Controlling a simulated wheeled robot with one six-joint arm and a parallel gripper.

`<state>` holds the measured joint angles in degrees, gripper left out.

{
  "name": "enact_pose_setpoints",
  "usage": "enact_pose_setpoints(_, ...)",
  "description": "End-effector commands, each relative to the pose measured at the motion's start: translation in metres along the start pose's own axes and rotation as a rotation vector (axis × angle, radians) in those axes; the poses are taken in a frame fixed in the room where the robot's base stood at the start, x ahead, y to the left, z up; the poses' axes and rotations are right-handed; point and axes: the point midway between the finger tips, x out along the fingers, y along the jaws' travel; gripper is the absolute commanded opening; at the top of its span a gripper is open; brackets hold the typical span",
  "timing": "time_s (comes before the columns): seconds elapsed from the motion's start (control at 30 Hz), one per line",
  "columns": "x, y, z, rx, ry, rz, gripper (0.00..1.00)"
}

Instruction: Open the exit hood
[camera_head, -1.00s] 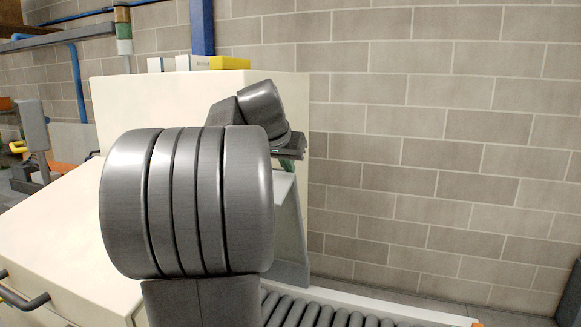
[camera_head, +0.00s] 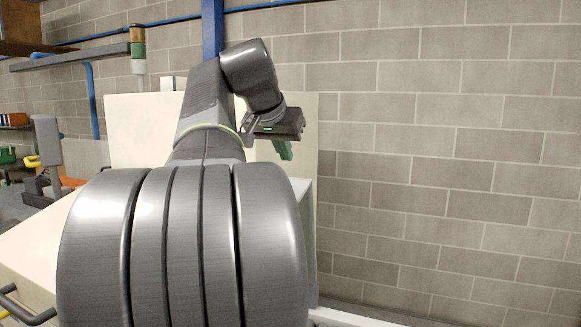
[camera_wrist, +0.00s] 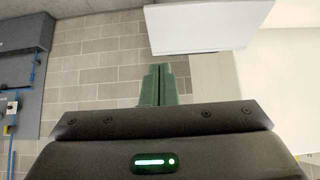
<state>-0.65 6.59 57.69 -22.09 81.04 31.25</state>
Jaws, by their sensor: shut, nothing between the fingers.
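The exit hood looks to be the pale panel (camera_head: 302,188) on the right side of the cream machine in the head view; my arm hides most of it. In the wrist view a white panel (camera_wrist: 205,28), apparently the same hood, lies beyond my fingertips and to their right. My gripper (camera_head: 284,150) has green fingers and points down, above the visible bit of the hood. In the wrist view my gripper (camera_wrist: 160,84) is shut, its fingers together and empty. I see a gap between fingers and panel in that view; contact is not visible.
The cream machine body (camera_head: 135,128) stands behind my arm, with a signal tower (camera_head: 138,52) above it. A block wall (camera_head: 430,150) fills the right and back. A dark handle (camera_head: 20,303) is at lower left. Open space lies right of my gripper.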

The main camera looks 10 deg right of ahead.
Motion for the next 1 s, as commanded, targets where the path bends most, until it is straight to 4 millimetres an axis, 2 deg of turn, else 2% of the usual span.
enact_pose_setpoints(0.2, -0.015, 0.0, 0.0, 0.0, -0.001, 0.0, 0.0)
enact_pose_setpoints(0.57, -0.014, 0.0, 0.0, 0.0, -0.001, 0.001, 0.0)
enact_pose_setpoints(0.77, 0.007, 0.0, 0.0, 0.0, -0.003, 0.003, 0.0)
enact_pose_setpoints(1.0, 0.054, 0.001, 0.0, 0.001, -0.005, 0.004, 0.0)
